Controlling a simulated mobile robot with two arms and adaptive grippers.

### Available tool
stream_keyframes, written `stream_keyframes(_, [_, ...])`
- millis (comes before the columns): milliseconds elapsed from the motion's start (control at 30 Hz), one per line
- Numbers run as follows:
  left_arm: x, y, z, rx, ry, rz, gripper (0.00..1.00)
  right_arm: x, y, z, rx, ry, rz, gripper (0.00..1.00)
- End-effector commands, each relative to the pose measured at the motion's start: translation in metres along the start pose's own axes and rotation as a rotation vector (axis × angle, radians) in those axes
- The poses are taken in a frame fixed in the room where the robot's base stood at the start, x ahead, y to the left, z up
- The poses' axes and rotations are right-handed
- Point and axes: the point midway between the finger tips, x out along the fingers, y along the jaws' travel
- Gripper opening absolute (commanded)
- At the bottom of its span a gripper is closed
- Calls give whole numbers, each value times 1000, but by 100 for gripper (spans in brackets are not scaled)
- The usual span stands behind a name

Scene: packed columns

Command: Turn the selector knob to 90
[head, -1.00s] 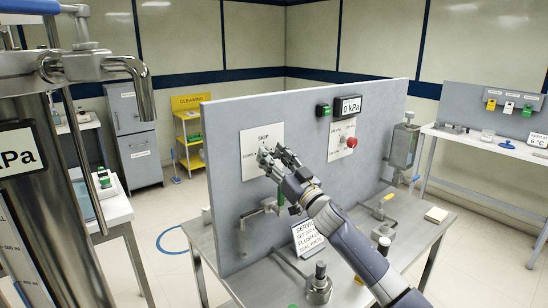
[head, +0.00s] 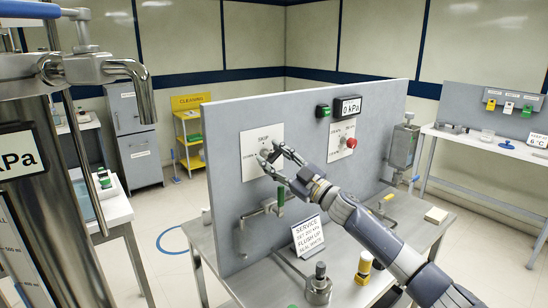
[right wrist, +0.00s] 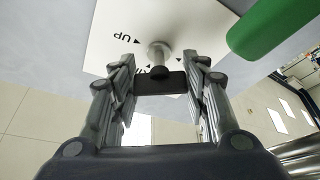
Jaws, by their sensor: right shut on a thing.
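The selector's white plate (head: 250,140) is on the left part of the grey upright panel, with SKIP printed at its top. Its other marks are too small or covered; I cannot read a 90. The selector knob (right wrist: 160,83) has a dark bar in front of a round pale shaft. My right gripper (head: 271,158) is at the plate, its fingers on either side of the knob and shut on it. The fingers mostly hide the knob in the head view. My left gripper is out of view.
A green-handled lever (head: 281,195) is just below the gripper, and close at the right in the wrist view (right wrist: 265,28). A red button (head: 351,142) and a 0 kPa display (head: 348,106) are farther right. A SERVICE sign (head: 309,236) stands on the bench below.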

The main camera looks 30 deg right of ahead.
Motion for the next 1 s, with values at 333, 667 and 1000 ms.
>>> stream_keyframes(333, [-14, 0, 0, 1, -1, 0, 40, 1, 3, -2, -307, -1, -126, 18])
stream_keyframes(667, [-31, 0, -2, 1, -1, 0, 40, 1, 4, -3, -591, -2, -243, 18])
stream_keyframes(1000, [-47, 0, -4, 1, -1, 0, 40, 1, 2, -2, -815, -1, -336, 18])
